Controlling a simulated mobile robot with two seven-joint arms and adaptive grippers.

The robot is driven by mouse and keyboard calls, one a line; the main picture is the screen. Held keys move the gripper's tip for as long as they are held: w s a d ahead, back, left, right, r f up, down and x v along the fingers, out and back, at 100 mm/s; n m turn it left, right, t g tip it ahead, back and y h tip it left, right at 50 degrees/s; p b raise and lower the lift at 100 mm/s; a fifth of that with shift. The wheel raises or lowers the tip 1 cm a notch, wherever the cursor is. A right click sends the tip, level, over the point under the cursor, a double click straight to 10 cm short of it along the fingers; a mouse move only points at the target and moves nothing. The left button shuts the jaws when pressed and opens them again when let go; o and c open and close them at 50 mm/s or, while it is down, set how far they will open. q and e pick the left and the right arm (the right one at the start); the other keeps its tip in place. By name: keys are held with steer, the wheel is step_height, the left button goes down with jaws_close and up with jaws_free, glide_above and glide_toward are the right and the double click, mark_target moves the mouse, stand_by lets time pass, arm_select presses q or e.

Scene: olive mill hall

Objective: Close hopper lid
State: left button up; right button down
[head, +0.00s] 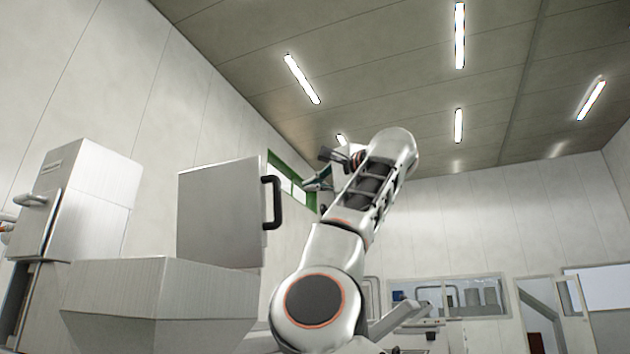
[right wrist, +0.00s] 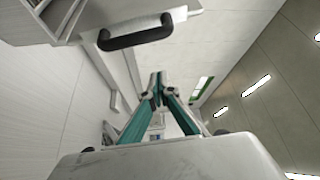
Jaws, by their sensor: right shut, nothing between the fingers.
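The hopper lid (head: 220,213) is a light grey panel standing upright above the hopper (head: 160,295) in the head view. Its black handle (head: 272,203) is on its right edge. My right gripper (head: 313,184) is just right of the handle, fingers pointing left, apart from it in the picture. In the right wrist view the right gripper (right wrist: 155,82) has its fingertips together with nothing between them. The black handle (right wrist: 136,34) shows beyond and above the fingertips there, on the edge of the lid (right wrist: 100,12). My left gripper is not in view.
A tall light grey cabinet (head: 95,200) with a handle stands left of the hopper. A pale wall is behind the lid, with a green-framed window (head: 290,180). A windowed room (head: 450,297) and a doorway are far back right. The space right of my arm is open.

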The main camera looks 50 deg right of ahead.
steer(key=w+a+p, duration=0.2)
steer(key=w, duration=0.4)
steer(key=shift+f, duration=0.15)
steer(key=shift+a, duration=0.1)
steer(key=shift+a, duration=0.1)
